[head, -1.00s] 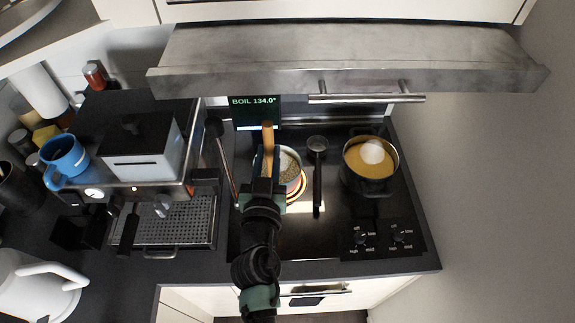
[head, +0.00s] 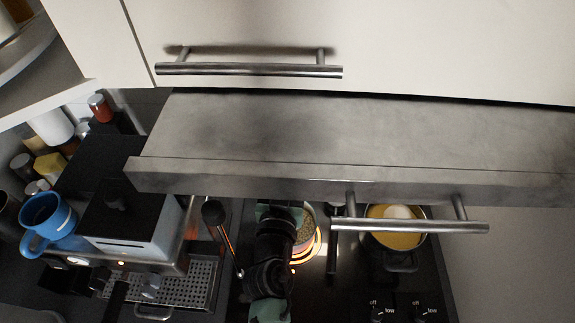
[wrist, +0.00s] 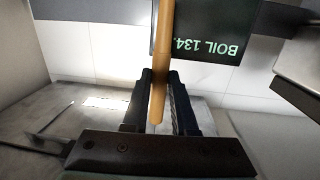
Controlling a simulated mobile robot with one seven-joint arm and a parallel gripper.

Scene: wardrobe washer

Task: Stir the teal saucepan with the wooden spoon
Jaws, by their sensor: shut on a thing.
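The wooden spoon (wrist: 160,105) is between the two fingers of my gripper (wrist: 160,76) in the wrist view. My gripper is shut on its handle, which runs up out of the top of that view. In the head view, the pan (head: 305,221) with speckled, pale contents sits over a glowing burner ring. My arm covers its left side and the range hood hides its far part, so its teal colour is hard to make out. The spoon and my fingertips are hidden in the head view, so I cannot tell whether the spoon's lower end is inside the pan.
The grey range hood (head: 350,145) and its bar handle (head: 410,226) overhang the stove. A second pot (head: 395,239) with yellow contents stands at right. A coffee machine (head: 130,225) with a blue mug (head: 48,220) is at left. A display (wrist: 210,35) reads BOIL 134.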

